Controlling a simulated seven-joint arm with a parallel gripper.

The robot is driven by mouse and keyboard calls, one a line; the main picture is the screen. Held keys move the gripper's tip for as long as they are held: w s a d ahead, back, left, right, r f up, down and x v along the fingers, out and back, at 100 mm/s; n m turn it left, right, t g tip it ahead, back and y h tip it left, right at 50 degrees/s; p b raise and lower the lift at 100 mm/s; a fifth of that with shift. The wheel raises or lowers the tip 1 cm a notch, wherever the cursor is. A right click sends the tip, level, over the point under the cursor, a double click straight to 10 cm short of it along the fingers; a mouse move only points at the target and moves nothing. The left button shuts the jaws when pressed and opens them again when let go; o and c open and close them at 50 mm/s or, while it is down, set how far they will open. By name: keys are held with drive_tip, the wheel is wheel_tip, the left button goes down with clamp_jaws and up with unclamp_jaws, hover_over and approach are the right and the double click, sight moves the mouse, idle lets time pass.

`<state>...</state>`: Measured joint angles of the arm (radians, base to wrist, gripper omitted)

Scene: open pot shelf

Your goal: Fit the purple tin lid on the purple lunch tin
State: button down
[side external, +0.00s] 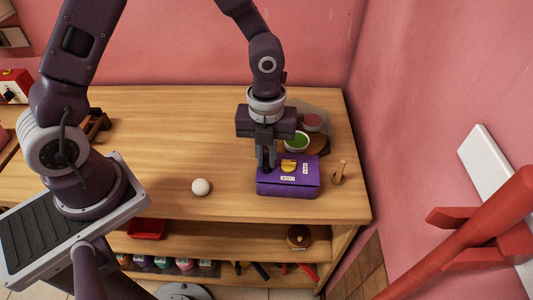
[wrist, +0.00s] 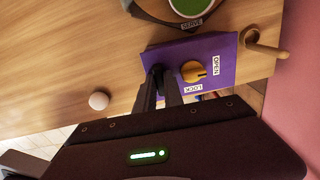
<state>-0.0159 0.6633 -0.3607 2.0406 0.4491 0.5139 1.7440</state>
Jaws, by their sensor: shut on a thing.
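The purple lunch tin (side external: 287,190) stands near the front right of the wooden top. The purple tin lid (wrist: 213,52) lies over it, with a yellow knob (wrist: 193,71) and OPEN and LOCK labels. The knob also shows in the side view (side external: 289,167). My gripper (wrist: 164,80) points down at the lid's left part, its fingers close together and shut on the lid. The fingers hide the gripped spot. I cannot tell whether the lid sits fully down on the tin.
A white ball (side external: 200,187) lies left of the tin. A bowl of green stuff (side external: 297,141) and a reddish bowl (side external: 312,122) stand behind it. A wooden peg piece (side external: 339,174) is close on the right, near the edge. The left of the top is mostly clear.

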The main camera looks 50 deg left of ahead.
drive_tip(key=shift+f, duration=0.25)
idle(0.5)
drive_tip(key=c, duration=1.4)
unclamp_jaws()
drive_tip(key=shift+o, duration=0.2)
drive_tip(key=shift+r, duration=3.5)
